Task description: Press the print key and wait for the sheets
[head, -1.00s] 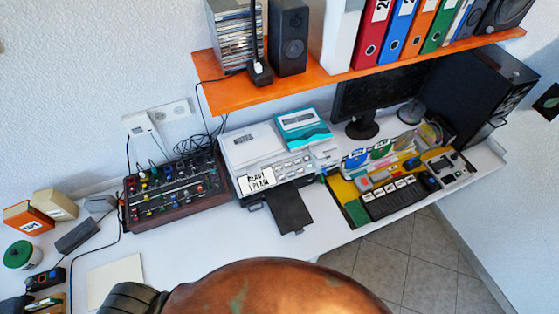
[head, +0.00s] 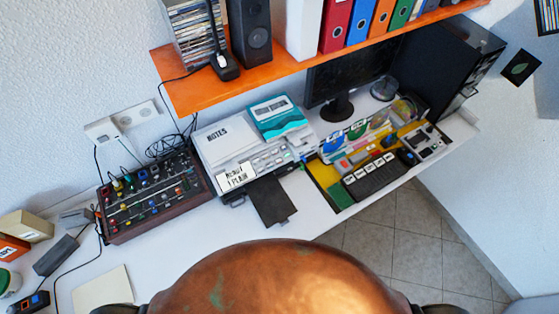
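The printer (head: 225,148) stands on the white desk below the shelf, with a row of keys on its sloped front panel (head: 270,160). A label card (head: 235,177) sits at the left of that panel; I cannot tell which key is the print key. The dark output tray (head: 271,202) sticks out from the front toward the desk edge and looks bare. A teal and white box (head: 278,117) lies on top of the printer. Neither of my grippers is in view.
A mixer (head: 155,195) with cables stands left of the printer. A yellow and green tray (head: 341,196) with small devices lies to its right. A monitor (head: 345,80) and an orange shelf (head: 200,91) with binders are behind. The desk front near a pale sheet (head: 103,288) is mostly clear.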

